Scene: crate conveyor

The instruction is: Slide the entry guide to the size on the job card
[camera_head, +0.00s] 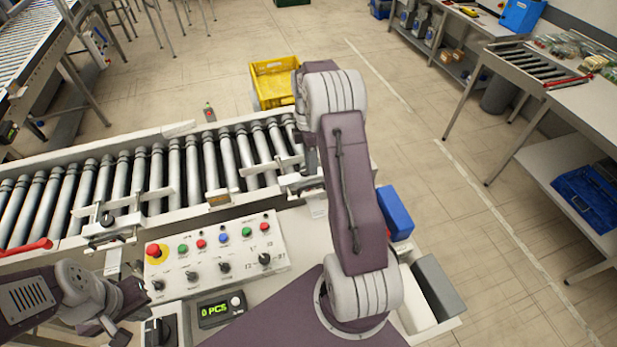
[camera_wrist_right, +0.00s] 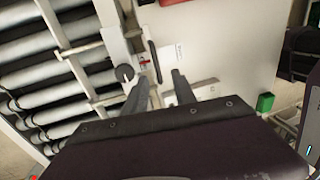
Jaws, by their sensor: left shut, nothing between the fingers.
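The entry guide's rails (camera_head: 135,202) run along the roller conveyor (camera_head: 150,170) in the head view. In the right wrist view a guide bracket has a round dark knob (camera_wrist_right: 124,73) and a small red pointer (camera_wrist_right: 145,62) beside a white marked label (camera_wrist_right: 171,54). My right gripper (camera_wrist_right: 160,80) is open and empty, its fingers apart just below the knob and label. In the head view my right arm hides its fingers. My left gripper (camera_head: 120,322) is shut and empty at the lower left, before the control panel. I cannot make out a job card or read the scale.
The control panel (camera_head: 215,250) has buttons and switches, with a counter display (camera_head: 213,312) reading 0 PCS below. A blue box (camera_head: 394,212) stands right of my right arm. A yellow crate (camera_head: 272,80) sits on the floor beyond the conveyor. Open floor lies right.

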